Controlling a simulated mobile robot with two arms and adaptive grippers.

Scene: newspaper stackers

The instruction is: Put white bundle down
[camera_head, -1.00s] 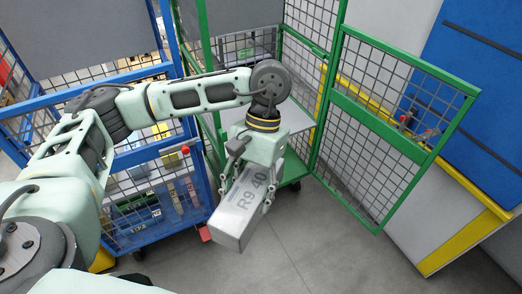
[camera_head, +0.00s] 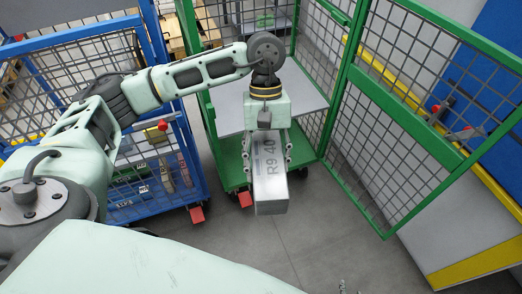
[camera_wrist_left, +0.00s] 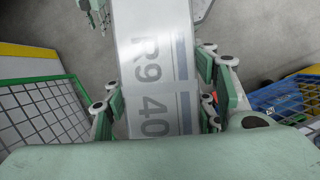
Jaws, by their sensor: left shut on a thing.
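The white bundle (camera_head: 271,190) is a long pale grey-white block marked "R9 40". My left gripper (camera_head: 268,160) is shut on it from both sides, and it hangs in front of the green cart (camera_head: 345,75). The bundle's near end points toward me. In the left wrist view the bundle (camera_wrist_left: 150,25) lies between the fingers of the left gripper (camera_wrist_left: 157,95). The green cart's grey shelf (camera_head: 229,112) shows behind the wrist, with its bare left part in view. My right gripper (camera_wrist_left: 96,12) shows only in part at the wrist view's top; its jaw state is unclear.
The green cart's mesh door (camera_head: 400,130) stands open on the right. A blue mesh cart (camera_head: 165,62) with several bundles stands at the left, close to the green one. A white, blue and yellow wall or panel (camera_head: 425,215) is at the right. The grey floor (camera_head: 330,235) in front is clear.

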